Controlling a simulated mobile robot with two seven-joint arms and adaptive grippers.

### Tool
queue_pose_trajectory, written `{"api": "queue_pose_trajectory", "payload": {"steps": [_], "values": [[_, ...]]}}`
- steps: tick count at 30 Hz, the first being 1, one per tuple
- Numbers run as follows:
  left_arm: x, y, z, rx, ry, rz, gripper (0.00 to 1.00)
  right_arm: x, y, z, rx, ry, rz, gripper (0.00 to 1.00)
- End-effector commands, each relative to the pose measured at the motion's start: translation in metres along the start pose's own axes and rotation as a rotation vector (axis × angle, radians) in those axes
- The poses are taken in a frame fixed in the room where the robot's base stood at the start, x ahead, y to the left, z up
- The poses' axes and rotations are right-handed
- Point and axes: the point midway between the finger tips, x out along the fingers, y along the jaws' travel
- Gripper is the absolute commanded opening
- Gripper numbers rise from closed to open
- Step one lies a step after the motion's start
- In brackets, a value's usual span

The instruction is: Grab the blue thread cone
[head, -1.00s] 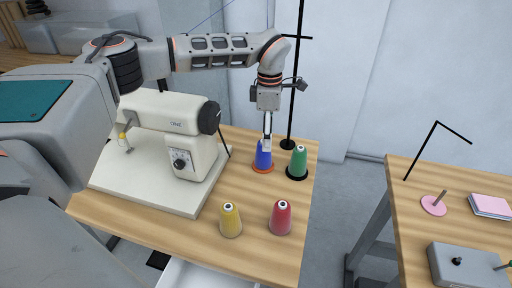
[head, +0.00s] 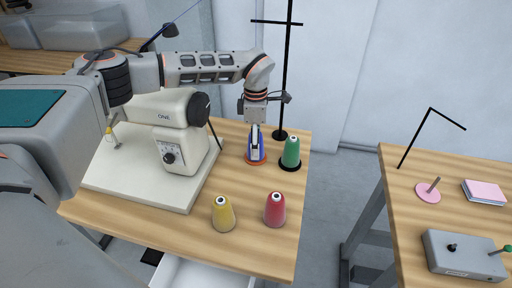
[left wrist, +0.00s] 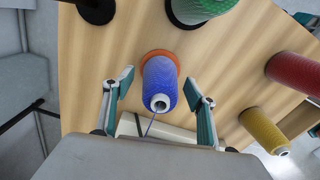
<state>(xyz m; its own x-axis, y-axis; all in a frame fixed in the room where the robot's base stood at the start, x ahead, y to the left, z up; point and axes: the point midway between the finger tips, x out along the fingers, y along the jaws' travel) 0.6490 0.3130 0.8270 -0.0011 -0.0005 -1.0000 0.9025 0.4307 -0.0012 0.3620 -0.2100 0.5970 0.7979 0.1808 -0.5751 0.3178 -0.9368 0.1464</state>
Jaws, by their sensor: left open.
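The blue thread cone (head: 261,153) stands upright on an orange round base (head: 256,162) near the back right of the wooden table. My left gripper (head: 255,146) is over it and hides part of it in the head view. In the left wrist view the blue cone (left wrist: 160,84) lies between the two open fingers of the left gripper (left wrist: 159,90), with a gap on both sides. A thread runs from the cone's top toward the gripper. My right gripper is in neither view.
A green cone (head: 291,151) stands on a black base just right of the blue one, near a black thread stand (head: 285,80). Yellow (head: 223,214) and red (head: 275,210) cones stand nearer the front. The sewing machine (head: 170,145) is to the left.

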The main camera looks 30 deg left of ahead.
Motion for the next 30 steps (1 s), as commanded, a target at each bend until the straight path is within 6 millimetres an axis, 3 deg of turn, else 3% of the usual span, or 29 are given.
{"api": "queue_pose_trajectory", "payload": {"steps": [3,9,22,30], "values": [[-0.002,0.000,0.000,0.000,-0.001,0.001,0.57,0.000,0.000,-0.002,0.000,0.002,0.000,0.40],[-0.001,0.000,0.000,0.000,0.000,0.001,0.12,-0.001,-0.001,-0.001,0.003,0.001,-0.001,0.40],[-0.007,0.000,0.000,0.000,0.000,0.002,0.12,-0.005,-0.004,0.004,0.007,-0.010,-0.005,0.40],[-0.043,0.001,0.000,-0.002,-0.002,0.005,0.12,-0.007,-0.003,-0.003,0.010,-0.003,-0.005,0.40]]}}
